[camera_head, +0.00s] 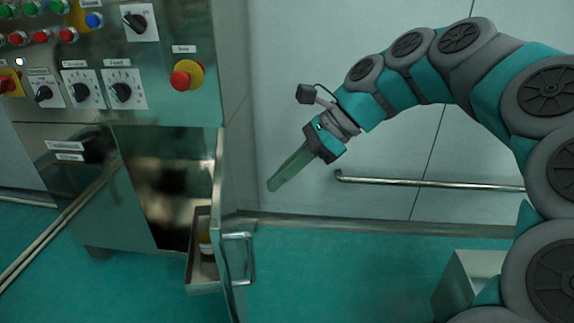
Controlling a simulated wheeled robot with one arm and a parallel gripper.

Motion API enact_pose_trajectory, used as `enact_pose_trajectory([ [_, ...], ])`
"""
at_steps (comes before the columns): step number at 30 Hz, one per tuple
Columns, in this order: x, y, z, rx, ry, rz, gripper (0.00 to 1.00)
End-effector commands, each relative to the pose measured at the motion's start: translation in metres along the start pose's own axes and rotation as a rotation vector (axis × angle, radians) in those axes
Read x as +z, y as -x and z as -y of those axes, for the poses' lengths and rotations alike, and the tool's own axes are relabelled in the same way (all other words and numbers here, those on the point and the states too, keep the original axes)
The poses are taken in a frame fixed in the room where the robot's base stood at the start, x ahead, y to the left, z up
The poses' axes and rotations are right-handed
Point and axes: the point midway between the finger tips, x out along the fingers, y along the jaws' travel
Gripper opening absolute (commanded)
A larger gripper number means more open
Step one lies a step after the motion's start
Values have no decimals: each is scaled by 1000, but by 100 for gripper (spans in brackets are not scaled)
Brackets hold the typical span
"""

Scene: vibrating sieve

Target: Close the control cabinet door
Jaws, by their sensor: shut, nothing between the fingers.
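The control cabinet (150,120) is a steel cabinet at the left, with buttons and knobs on its upper panel. Its door (221,230) stands open below the panel and is seen nearly edge-on. A metal handle (250,258) sticks out on the door's right side. The dark opening (165,185) of the cabinet shows to the left of the door. My gripper (273,186) is shut and empty, with its greenish fingers pointing down and left. It appears to the upper right of the door and handle, apart from them in the picture.
A tray (205,286) with a small yellowish thing shows by the opening, left of the door. A red emergency knob (181,78) sits above the door. A rail (430,184) runs along the pale wall behind. The green floor (340,280) right of the door is clear.

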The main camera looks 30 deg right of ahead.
Motion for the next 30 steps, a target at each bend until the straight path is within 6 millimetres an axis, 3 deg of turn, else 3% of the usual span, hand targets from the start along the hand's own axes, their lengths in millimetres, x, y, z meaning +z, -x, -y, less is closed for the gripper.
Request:
enact_pose_trajectory([
  [8,1,-52,-2,3,4,0,0],
  [12,16,-68,-2,3,6,-1,0],
  [19,28,-80,-1,2,4,-1,0],
  [30,29,-82,-1,0,3,0,0],
])
